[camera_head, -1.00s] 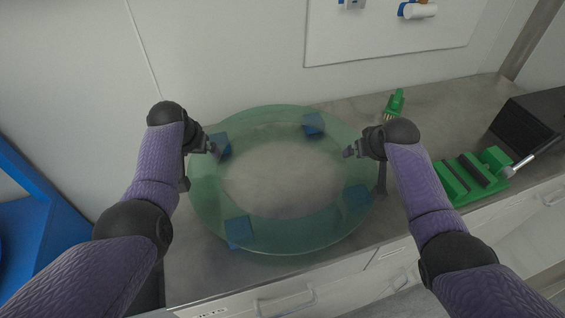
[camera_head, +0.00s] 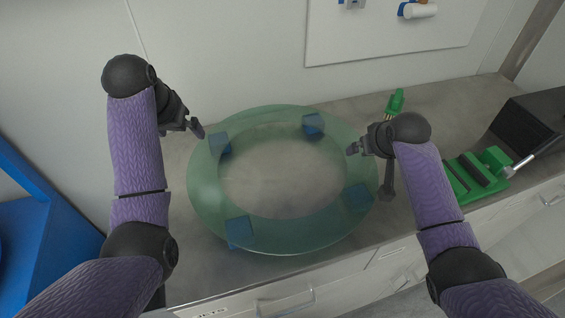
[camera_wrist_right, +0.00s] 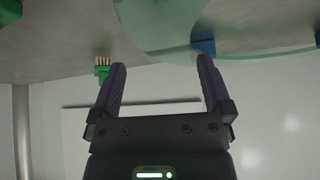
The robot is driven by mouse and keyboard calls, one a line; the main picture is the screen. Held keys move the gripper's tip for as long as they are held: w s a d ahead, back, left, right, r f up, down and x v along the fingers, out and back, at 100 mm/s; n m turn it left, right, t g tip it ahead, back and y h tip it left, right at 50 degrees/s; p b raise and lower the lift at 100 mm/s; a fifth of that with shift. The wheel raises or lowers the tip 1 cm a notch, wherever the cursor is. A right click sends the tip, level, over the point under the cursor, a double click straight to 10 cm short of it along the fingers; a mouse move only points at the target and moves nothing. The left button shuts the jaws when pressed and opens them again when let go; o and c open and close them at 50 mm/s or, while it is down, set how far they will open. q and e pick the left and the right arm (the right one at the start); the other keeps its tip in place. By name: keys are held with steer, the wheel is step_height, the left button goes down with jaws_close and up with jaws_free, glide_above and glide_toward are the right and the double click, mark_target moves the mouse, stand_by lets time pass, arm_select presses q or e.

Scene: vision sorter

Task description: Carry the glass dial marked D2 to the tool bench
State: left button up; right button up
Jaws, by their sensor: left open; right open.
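The glass dial (camera_head: 205,193) is a large green-tinted transparent ring. It lies flat on blue blocks on a grey metal bench top (camera_head: 355,104); no D2 mark is legible. My left gripper (camera_head: 198,130) is open and empty, up and left of the ring's upper-left edge and apart from it. My right gripper (camera_head: 352,150) is open, at the ring's right side in the head view. In the right wrist view the open fingers (camera_wrist_right: 162,68) point at the ring's edge (camera_wrist_right: 155,30), with nothing seen clamped between them. Whether a finger touches the glass cannot be told.
Blue blocks (camera_head: 312,124) support the ring. A green-handled brush (camera_head: 395,102) lies behind my right gripper. A green block holder (camera_head: 470,178) and a black box (camera_head: 530,125) stand at the right. A blue frame (camera_head: 30,230) stands at left. A wall is close behind.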

steer(key=v, duration=0.8)
steer(key=shift+s+r, duration=0.2)
steer(key=shift+r, duration=0.15)
